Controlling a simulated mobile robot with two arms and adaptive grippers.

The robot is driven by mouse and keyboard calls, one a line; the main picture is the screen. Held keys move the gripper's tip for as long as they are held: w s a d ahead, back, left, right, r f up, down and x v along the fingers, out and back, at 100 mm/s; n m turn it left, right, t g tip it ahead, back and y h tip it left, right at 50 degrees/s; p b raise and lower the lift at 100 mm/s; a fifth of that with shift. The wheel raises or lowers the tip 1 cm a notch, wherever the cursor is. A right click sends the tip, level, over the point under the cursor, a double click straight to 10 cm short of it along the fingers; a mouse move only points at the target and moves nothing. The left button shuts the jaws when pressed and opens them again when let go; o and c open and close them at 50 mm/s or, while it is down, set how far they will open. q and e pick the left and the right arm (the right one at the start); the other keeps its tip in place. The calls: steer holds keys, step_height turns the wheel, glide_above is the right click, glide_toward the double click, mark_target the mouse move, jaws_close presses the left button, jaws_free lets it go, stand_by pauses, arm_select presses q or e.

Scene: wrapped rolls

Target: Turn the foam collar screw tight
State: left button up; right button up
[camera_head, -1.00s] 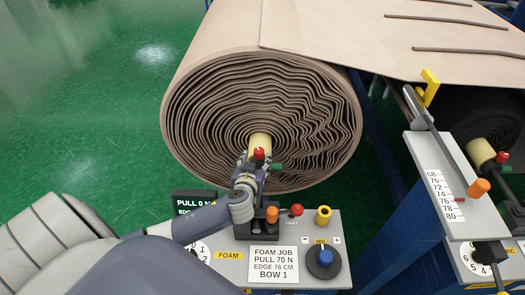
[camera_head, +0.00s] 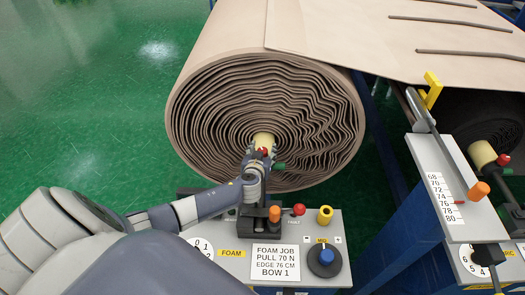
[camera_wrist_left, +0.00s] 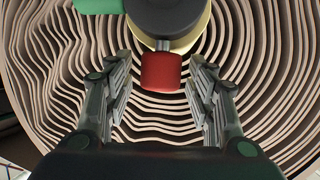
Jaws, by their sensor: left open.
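The foam collar screw has a red knob (camera_head: 264,152) below the dark collar (camera_wrist_left: 168,14) at the end of the foam roll's pale core (camera_head: 264,139). In the left wrist view the red knob (camera_wrist_left: 161,72) sits upright between the fingers. My left gripper (camera_wrist_left: 159,68) is open, one finger on each side of the knob, with gaps visible on both sides. In the head view my left gripper (camera_head: 260,156) partly covers the knob and collar. A green part (camera_wrist_left: 98,5) sticks out beside the collar. My right gripper is not in view.
The big brown foam roll (camera_head: 210,120) stands just behind the collar. Below is a grey panel with an orange knob (camera_head: 274,214), red fault knob (camera_head: 299,210), yellow ring (camera_head: 325,215), blue knob (camera_head: 327,257) and job card (camera_head: 275,262). A second station (camera_head: 441,190) stands right.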

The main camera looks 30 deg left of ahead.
arm_select(q)
steer(key=c, duration=0.9)
steer(key=shift+c, duration=0.9)
steer(key=shift+m+h, duration=0.3)
steer(key=shift+a+m+t+h+b, duration=0.1)
steer(key=shift+m+t+h+b, duration=0.3)
steer(key=shift+m+h+b, duration=0.4)
steer(key=shift+m+t+h, duration=0.3)
steer(key=shift+m+h, duration=0.7)
steer(key=shift+h, duration=0.2)
steer(key=shift+r+m+h, duration=0.1)
steer(key=shift+m+h, duration=0.8)
steer(key=shift+h, duration=0.1)
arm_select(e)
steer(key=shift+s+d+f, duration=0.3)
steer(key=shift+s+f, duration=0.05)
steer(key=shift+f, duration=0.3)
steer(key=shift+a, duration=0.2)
arm_select(q)
steer(key=o, duration=1.1)
